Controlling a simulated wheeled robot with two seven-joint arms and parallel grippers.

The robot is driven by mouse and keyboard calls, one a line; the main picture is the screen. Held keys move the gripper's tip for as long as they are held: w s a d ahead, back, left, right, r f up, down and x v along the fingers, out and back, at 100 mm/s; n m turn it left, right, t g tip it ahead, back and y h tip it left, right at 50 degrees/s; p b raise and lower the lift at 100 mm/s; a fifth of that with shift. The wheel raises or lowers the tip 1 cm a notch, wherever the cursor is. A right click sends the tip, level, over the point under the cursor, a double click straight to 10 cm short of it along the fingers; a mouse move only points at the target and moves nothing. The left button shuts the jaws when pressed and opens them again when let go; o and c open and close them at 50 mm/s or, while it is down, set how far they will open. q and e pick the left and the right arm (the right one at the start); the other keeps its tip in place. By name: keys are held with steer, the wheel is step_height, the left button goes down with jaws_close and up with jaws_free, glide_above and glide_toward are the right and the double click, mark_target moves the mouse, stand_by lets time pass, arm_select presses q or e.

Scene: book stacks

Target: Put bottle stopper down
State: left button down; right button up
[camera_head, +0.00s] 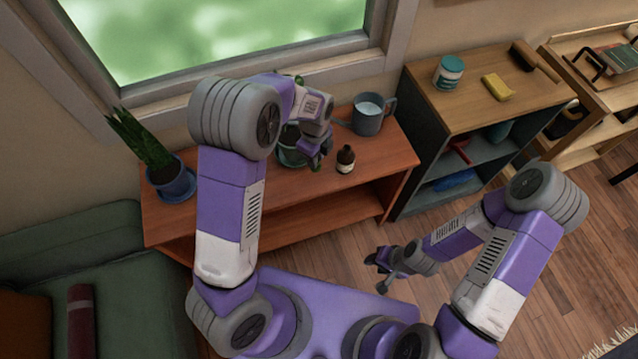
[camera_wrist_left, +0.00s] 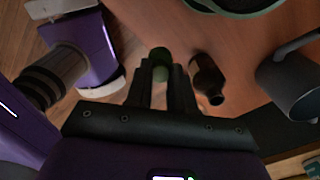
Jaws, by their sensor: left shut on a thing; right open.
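My left gripper (camera_head: 318,155) hangs over the front part of the wooden shelf top (camera_head: 230,196), just left of a small dark brown bottle (camera_head: 345,161). The brown bottle (camera_wrist_left: 207,80) stands beside the right finger, apart from the stopper. Whether the stopper touches the shelf top cannot be told. My right gripper (camera_head: 383,262) is open and empty, low over the floor in front of the shelf.
A grey mug (camera_head: 367,120) stands behind the bottle. A dark green pot (camera_head: 290,152) is partly hidden behind my left gripper. A potted plant (camera_head: 172,182) stands at the shelf's left end. A dark cabinet (camera_head: 410,95) adjoins at right. The front strip of the shelf top is clear.

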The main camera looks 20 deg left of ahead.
arm_select(q)
steer(key=m, duration=0.1)
steer(key=w+f+m, duration=0.1)
steer(key=m, duration=0.1)
steer(key=shift+d+b, duration=0.35)
steer(key=shift+b, duration=0.05)
steer(key=shift+f+m, duration=0.25)
steer(key=shift+m, duration=0.15)
step_height(320, 180, down, 10)
steer(key=b, duration=0.3)
steer(key=shift+w+r, duration=0.1)
steer(key=shift+r, duration=0.1)
steer(key=shift+f+b, duration=0.15)
steer(key=shift+b, duration=0.15)
steer(key=c, duration=1)
jaws_free()
